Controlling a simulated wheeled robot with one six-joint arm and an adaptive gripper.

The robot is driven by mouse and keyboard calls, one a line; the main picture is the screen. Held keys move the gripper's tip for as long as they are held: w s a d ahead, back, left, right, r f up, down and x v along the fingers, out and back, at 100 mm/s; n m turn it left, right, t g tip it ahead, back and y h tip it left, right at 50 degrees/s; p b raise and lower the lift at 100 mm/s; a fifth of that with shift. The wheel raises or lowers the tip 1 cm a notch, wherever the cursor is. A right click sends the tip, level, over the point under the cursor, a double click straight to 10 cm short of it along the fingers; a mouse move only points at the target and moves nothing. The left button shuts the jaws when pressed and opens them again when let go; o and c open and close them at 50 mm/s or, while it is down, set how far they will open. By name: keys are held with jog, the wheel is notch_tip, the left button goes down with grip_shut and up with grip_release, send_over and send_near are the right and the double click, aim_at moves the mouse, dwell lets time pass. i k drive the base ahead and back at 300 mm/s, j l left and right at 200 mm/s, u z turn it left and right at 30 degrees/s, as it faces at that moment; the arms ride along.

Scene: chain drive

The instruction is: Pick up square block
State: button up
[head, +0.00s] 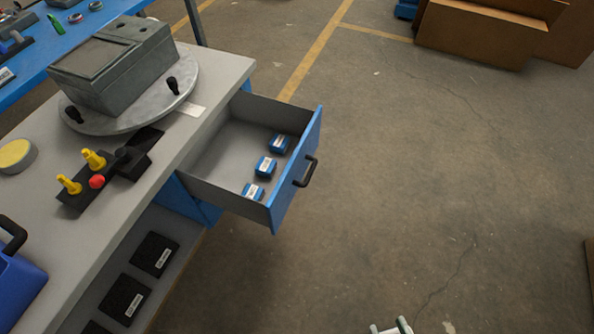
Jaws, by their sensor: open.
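Three small blue blocks with white labels lie in a row inside the open drawer, near its front panel: a far one (279,144), a middle one (265,166) and a near one (253,192). They look roughly square, and I cannot tell which one the task names. Flat black square pieces with labels, one of them here (154,254), lie on the lower shelf. What looks like my gripper (390,328) shows only as pale tips at the bottom edge, well below the drawer in the picture. It is open, apart from the blocks, and mostly cut off by the frame.
The drawer (225,200) juts out from the grey workbench (235,65), with a black handle (306,171) on its blue front. The bench carries a grey machine housing (120,65) and a yellow-knobbed fixture (95,160). Cardboard boxes (475,35) stand at back right. The floor between is clear.

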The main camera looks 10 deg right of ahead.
aim_at(280, 144)
jog(key=i+l+u, duration=0.15)
jog(key=l+u, duration=0.25)
jog(key=l, duration=0.35)
jog(key=i+l+u, duration=0.1)
jog(key=l+u, duration=0.3)
jog(key=l, duration=0.35)
